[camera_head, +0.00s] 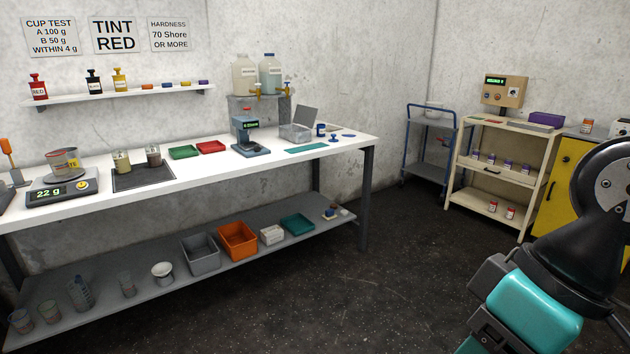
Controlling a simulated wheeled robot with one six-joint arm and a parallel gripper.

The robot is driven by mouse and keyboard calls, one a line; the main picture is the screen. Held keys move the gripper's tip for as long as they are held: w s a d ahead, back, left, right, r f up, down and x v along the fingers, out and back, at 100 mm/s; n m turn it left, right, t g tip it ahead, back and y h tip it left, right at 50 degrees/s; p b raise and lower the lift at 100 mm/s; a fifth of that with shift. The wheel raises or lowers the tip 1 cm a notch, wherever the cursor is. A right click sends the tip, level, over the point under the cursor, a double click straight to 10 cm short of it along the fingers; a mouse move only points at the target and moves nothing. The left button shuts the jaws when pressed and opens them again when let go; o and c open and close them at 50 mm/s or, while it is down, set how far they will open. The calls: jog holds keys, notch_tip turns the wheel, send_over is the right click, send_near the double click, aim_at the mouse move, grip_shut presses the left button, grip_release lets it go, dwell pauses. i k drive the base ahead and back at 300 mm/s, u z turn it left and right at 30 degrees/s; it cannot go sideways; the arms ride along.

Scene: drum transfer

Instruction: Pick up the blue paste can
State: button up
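A small blue can with a pale label (320,129) stands upright near the right end of the long white table (220,165). It appears to be the blue paste can, but its label is too small to read. My arm (600,215) enters at the right edge, with a teal and dark grey end section (535,305) at the bottom right. No fingertips can be made out there, so whether my gripper is open or shut does not show. My arm is well apart from the can, on the near right side.
A blue trolley (432,150), a cream shelf cart (503,165) and a yellow cabinet (563,185) stand at right. The dark floor (390,270) is clear.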

aim_at(321, 128)
jog(key=i, duration=5)
jog(key=u, duration=0.05)
